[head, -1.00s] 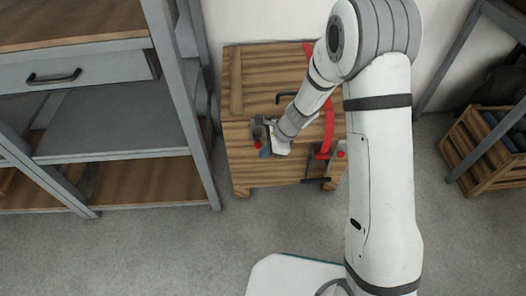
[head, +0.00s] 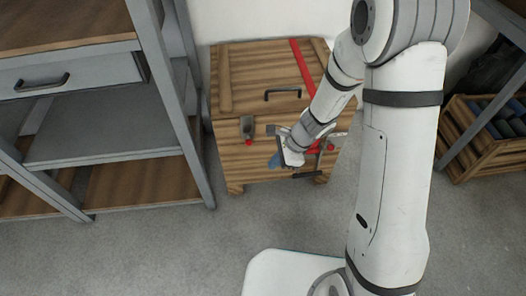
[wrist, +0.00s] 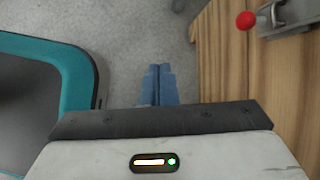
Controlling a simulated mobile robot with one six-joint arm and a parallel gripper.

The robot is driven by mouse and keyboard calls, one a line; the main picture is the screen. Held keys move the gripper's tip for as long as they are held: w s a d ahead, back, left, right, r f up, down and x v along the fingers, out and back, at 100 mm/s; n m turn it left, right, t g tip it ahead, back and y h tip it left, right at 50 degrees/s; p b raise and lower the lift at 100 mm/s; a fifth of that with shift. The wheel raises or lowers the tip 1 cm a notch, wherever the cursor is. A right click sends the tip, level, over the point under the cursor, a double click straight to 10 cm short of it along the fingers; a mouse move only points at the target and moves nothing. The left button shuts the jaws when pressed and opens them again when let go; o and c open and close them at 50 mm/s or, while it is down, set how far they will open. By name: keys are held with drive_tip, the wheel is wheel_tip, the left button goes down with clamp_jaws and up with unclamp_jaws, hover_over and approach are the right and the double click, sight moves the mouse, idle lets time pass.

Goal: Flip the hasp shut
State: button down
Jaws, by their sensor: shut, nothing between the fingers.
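A grey metal fitting with a red knob, which looks like the hasp (head: 247,127), is on the left of the wooden chest's front. The chest (head: 232,160) has its lid down. In the wrist view the fitting (wrist: 287,17) shows at the top right corner, its red knob (wrist: 245,20) beside it. I cannot tell from here how far it is folded. My gripper (head: 274,160) is in front of the chest, to the right of the fitting and apart from it. Its blue fingers (wrist: 160,85) are together and empty, over the floor.
A red strap (head: 302,66) crosses the lid. A second metal fitting with red parts (head: 328,148) and a black bar (head: 307,175) is partly behind my gripper. A shelf unit (head: 178,90) stands left; a crate of bottles (head: 462,150) stands right. Floor in front is clear.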

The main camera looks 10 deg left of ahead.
drive_tip(key=s+d, duration=0.1)
drive_tip(key=s+d+r, duration=0.1)
drive_tip(key=shift+s+d+r, duration=0.1)
drive_tip(key=shift+s+d, duration=0.25)
idle(0.4)
drive_tip(key=s+d+r+n+t+h+p, duration=0.1)
drive_tip(key=s+d+r+n+h+p, duration=0.1)
drive_tip(key=r+p, duration=0.8)
drive_tip(key=s+d+r+n+t+h+p, duration=0.1)
drive_tip(key=s+d+r+n+p, duration=0.3)
drive_tip(key=r, duration=2.1)
drive_tip(key=s+d+r+n+t+h+p, duration=0.1)
drive_tip(key=d+r+n+p, duration=0.7)
drive_tip(key=r+p, duration=0.9)
drive_tip(key=s+d+r+h, duration=0.1)
drive_tip(key=s+d, duration=0.1)
drive_tip(key=d, duration=0.1)
drive_tip(key=shift+s+r+h, duration=0.15)
drive_tip(key=shift+r+h, duration=0.1)
drive_tip(key=shift+h, duration=0.05)
drive_tip(key=shift+d, duration=0.1)
